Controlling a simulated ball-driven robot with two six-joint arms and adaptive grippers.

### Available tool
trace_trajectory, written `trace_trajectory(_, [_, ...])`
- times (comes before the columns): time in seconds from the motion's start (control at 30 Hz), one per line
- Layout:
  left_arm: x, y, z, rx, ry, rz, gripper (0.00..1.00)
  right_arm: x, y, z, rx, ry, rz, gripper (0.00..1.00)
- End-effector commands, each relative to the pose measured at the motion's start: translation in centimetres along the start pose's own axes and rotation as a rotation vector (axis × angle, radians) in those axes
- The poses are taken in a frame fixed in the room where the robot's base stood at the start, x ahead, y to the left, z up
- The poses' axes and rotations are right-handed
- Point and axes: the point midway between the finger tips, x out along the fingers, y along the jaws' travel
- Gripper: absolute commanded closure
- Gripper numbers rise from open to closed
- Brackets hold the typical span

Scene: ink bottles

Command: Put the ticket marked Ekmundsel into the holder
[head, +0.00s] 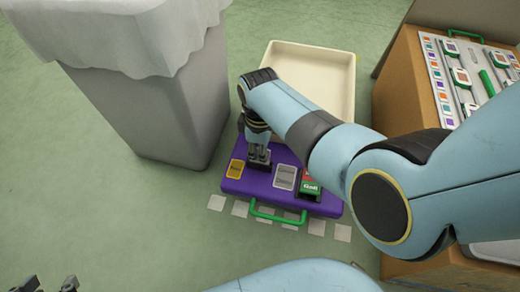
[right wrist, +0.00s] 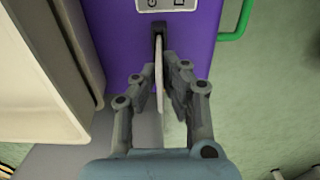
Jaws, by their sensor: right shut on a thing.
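A purple case (head: 290,203) with a green handle lies at the middle of the head view. My right gripper (head: 259,158) points down over its upper left part. In the right wrist view my right gripper (right wrist: 170,72) is shut on a thin pale ticket (right wrist: 159,95), seen edge-on, so its marking cannot be read. The ticket's far end is at a dark slot (right wrist: 158,33) in the purple surface; I cannot tell how deep it sits. My left gripper (head: 48,285) shows only partly at the bottom left edge, fingers apart and empty.
The case also bears a yellow label (head: 236,169), a grey label (head: 285,177) and a dark holder with a green-and-red card (head: 310,186). A cream tray (head: 347,75) lies behind, a grey bin (head: 165,115) stands left. A cardboard box (head: 400,90) with a panel stands right.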

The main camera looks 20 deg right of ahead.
Motion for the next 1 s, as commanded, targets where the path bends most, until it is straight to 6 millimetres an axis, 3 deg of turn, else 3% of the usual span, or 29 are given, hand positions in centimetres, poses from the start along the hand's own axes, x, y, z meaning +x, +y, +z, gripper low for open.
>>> trace_trajectory(1.0, [0.4,0.1,0.7,0.0,-0.009,0.001,0.6,1.4,0.0,0.0,0.0,0.0,0.0,1.0])
